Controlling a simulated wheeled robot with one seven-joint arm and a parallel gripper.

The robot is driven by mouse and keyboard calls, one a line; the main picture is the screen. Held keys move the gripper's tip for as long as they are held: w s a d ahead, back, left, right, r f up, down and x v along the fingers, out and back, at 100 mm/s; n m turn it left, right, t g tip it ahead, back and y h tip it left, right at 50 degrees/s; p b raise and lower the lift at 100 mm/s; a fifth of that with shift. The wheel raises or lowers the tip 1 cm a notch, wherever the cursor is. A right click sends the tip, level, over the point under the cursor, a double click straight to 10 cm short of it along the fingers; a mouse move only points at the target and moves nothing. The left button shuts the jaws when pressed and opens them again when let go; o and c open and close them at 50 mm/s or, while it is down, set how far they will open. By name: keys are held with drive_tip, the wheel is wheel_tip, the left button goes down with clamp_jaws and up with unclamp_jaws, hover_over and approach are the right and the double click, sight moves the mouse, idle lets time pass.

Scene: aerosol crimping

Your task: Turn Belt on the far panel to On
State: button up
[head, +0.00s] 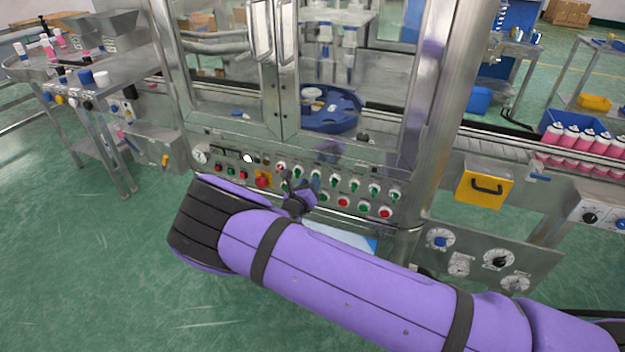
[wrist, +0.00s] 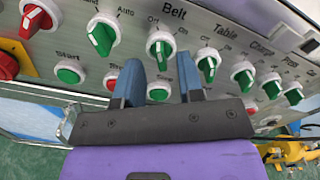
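The Belt knob (wrist: 160,48), a green selector in a white ring, sits under the label "Belt" with Off at its left and On at its right. Its white pointer mark looks close to upright, leaning slightly; its exact setting is hard to read. My gripper (wrist: 160,72) is open, with its two blue fingers apart just below the Belt knob and nothing held between them. In the head view the Belt knob (head: 298,171) is small on the steel control panel (head: 235,170), and my gripper (head: 291,188) is close in front of it, partly hidden by my arm.
The Hand/Auto knob (wrist: 101,36) is left of Belt and the Table knob (wrist: 208,66) is right, both close. A green button (wrist: 158,92) shows between my fingers. Glass doors (head: 282,70) stand above the panel.

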drive_tip(key=shift+x, duration=1.35)
clamp_jaws()
